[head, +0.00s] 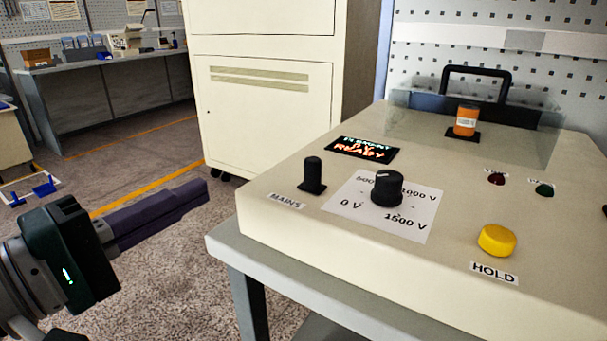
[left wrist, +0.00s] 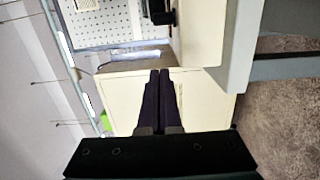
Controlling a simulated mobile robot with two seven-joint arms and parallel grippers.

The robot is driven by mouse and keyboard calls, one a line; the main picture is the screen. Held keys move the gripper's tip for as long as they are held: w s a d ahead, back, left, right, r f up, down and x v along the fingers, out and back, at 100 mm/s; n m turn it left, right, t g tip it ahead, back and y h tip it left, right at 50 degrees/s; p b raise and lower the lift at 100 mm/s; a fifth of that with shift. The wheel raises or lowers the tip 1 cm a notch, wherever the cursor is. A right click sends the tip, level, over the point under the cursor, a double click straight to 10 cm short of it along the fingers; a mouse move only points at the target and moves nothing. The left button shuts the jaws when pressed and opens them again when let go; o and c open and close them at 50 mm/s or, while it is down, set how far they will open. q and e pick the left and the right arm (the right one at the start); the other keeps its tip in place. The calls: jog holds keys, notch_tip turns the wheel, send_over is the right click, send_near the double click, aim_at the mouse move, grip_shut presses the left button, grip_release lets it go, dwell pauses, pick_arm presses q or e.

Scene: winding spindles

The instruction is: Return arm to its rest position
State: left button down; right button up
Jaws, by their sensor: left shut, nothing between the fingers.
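My left gripper (head: 200,196) comes in from the left in the head view, shut and empty. It is in the air to the left of the cream test unit (head: 330,262), apart from it. In the left wrist view its two dark fingers (left wrist: 161,76) lie together, with the side of a cream box behind them. My right gripper is not in view.
The test unit stands on a grey table (head: 228,254). It carries a mains switch (head: 313,175), a voltage knob (head: 387,188), a lit display (head: 363,150), a yellow button (head: 497,240) and an orange spool (head: 466,121). A cream cabinet (head: 262,120) stands behind.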

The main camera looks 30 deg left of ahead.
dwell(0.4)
pick_arm(q)
jog(key=s+d+r+m+g+h+p, duration=0.2)
jog(key=s+d+m+g+h+p, duration=0.15)
jog(key=d+m+g+p, duration=0.45)
jog(key=s+r+m+g+y+p, duration=0.4)
jog(key=s+m+g+y+p, duration=0.15)
jog(key=s+m+p, duration=0.4)
notch_tip(320, 180, up, 38)
jog(key=s+p, duration=0.1)
jog(key=p, duration=3.6)
jog(key=shift+a+f+g+y, duration=0.15)
jog(key=shift+a+g+y, duration=0.15)
jog(key=shift+a+g, duration=0.05)
jog(key=shift+m, duration=0.25)
